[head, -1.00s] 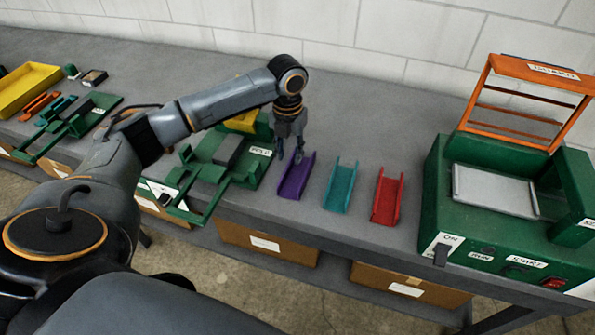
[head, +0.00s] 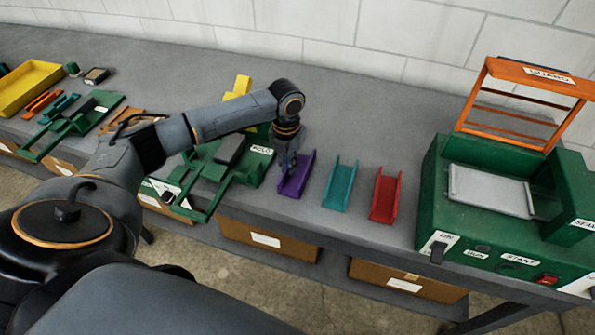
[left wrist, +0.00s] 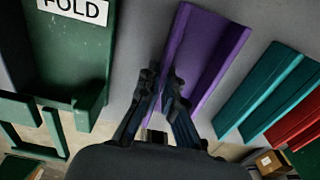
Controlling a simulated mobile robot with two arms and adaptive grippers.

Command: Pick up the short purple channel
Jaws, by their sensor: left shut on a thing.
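The short purple channel (head: 298,176) lies on the grey bench, just right of the green fold fixture. It also shows in the left wrist view (left wrist: 207,50), running away from the gripper. My left gripper (head: 287,170) points down at the channel's left side. In the left wrist view my left gripper (left wrist: 165,92) has its fingertips shut on the near part of the channel's left wall. The channel still rests on the bench. My right gripper is not in view.
A teal channel (head: 340,186) and a red channel (head: 385,196) lie to the right, spaced apart. The green fold fixture (head: 205,172) is close on the left. A green machine (head: 450,218) with a raised orange frame stands at the right. The bench behind the channels is clear.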

